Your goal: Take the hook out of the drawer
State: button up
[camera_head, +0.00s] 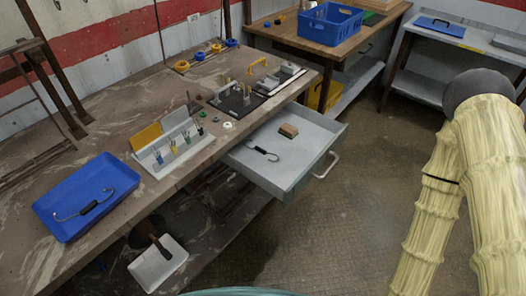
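A dark hook (263,153) with a thick black middle lies in the open drawer (322,161), toward its left side. The drawer is grey, pulled out from under the workbench, with a pale handle (327,166) on its front. A small tan and green block (288,131) lies in the drawer behind the hook, apart from it. Another hook with a black middle (88,208) lies in the blue tray (121,171) on the bench. My arm, in a cream sleeve, is at the right; my gripper is out of view.
The bench (85,120) carries a white holder (175,150) with upright tools, a dark fixture board (236,101) and yellow rings. A white bin (160,263) is below. A blue crate (328,24) stands on the back table. Floor right of the drawer is clear.

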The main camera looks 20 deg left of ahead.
aim_at(261, 150)
jog(key=u, duration=0.9)
jog(key=k, duration=0.75)
jog(key=u, duration=0.1)
